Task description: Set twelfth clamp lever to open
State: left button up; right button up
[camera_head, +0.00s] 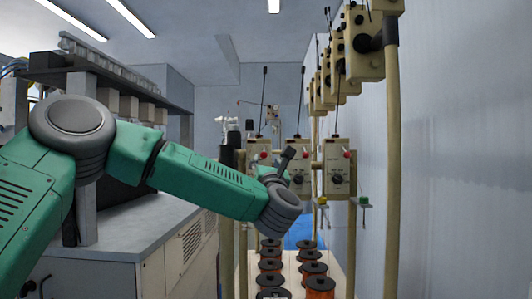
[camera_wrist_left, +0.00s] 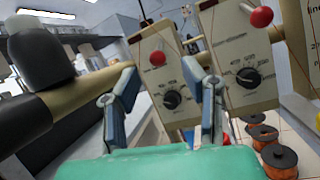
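Beige tensioner boxes with red-knobbed levers and black dials stand on a rail. In the head view one box (camera_head: 338,180) has a red knob (camera_head: 347,154), and another (camera_head: 258,150) stands behind my arm. Which lever is the twelfth I cannot tell. In the left wrist view two boxes show, with a red knob (camera_wrist_left: 157,58) on the nearer-centre one and a red knob (camera_wrist_left: 261,16) on the right one. My left gripper (camera_wrist_left: 163,100) is open and empty, its fingers spread before the centre box; its wrist (camera_head: 280,208) shows in the head view. My right gripper is not in view.
Copper-wire spools (camera_head: 318,284) stand in rows below the boxes. A beige post (camera_head: 391,170) rises at right, with more boxes (camera_head: 362,45) above. A grey cabinet (camera_head: 150,225) is at left. A beige bar (camera_wrist_left: 85,95) with black parts crosses the left wrist view.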

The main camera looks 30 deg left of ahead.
aim_at(264, 158)
pick_arm(q)
jog(key=p+x, duration=0.1)
jog(key=x, duration=0.3)
jog(key=shift+w+a, duration=0.1)
jog(key=shift+a, duration=0.1)
jog(key=shift+w+a+r, duration=0.1)
jog(key=shift+w+a, duration=0.3)
jog(key=shift+a, duration=0.2)
jog(key=shift+d, duration=0.15)
jog(key=shift+d, duration=0.1)
grip_shut()
